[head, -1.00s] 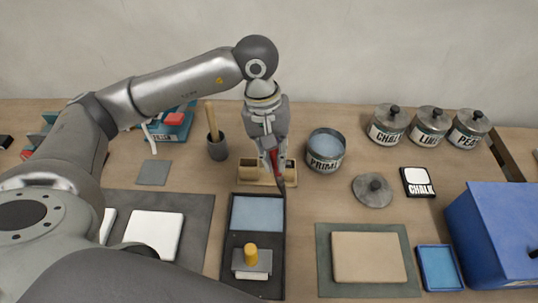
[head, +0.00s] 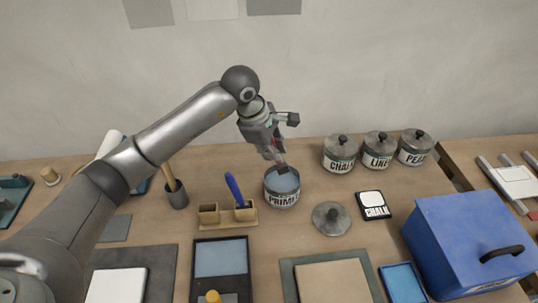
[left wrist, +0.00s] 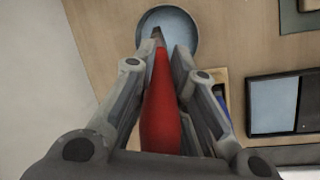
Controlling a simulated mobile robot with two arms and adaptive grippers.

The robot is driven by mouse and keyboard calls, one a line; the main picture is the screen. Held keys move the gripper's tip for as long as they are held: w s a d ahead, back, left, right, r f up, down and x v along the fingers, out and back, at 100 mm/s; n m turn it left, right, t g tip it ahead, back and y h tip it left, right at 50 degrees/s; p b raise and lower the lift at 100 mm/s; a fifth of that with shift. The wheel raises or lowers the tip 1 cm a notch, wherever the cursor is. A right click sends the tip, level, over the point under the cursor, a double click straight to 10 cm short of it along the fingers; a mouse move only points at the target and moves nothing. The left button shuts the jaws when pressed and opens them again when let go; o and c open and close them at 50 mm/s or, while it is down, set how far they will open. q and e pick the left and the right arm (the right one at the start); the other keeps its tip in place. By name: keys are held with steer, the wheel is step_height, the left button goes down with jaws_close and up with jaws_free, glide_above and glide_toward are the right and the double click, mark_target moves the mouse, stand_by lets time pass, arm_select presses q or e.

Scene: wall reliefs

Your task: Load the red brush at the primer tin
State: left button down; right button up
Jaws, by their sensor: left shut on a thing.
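The primer tin (head: 282,196) stands upright and uncovered, with grey-blue paint inside. My left gripper (head: 274,150) is above the tin's back edge, shut on the red brush. The brush points downward, with its dark bristle end at the tin's mouth; I cannot tell whether it touches the paint. In the left wrist view the red brush handle (left wrist: 162,112) lies between the fingers, and its tip overlaps the round tin opening (left wrist: 181,24). My right gripper is not in view.
A brush holder (head: 226,218) with a blue brush (head: 234,188) stands left of the tin. A grey lid (head: 331,218) lies to its right. Closed chalk (head: 340,155), line (head: 378,150) and peat-like labelled tins (head: 414,148) stand behind. A blue box (head: 468,245) is at right.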

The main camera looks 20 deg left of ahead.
mark_target(275, 165)
arm_select(q)
steer(key=shift+a+f+b, duration=0.1)
steer(key=shift+f+b, duration=0.25)
steer(key=shift+f, duration=0.5)
step_height(275, 165, down, 3)
steer(key=shift+r+b, duration=0.15)
steer(key=shift+b, duration=0.35)
steer(key=shift+f, duration=0.75)
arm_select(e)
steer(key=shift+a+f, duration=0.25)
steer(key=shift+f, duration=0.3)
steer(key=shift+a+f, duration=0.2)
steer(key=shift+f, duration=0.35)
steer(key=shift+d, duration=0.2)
arm_select(q)
steer(key=shift+f+b, duration=0.45)
steer(key=shift+b, duration=0.3)
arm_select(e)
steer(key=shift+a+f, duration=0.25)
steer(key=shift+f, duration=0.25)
arm_select(q)
steer(key=shift+f, duration=0.1)
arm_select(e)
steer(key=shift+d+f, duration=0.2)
arm_select(q)
steer(key=shift+s+f+b, duration=0.1)
steer(key=shift+s+b, duration=0.05)
steer(key=shift+b, duration=0.2)
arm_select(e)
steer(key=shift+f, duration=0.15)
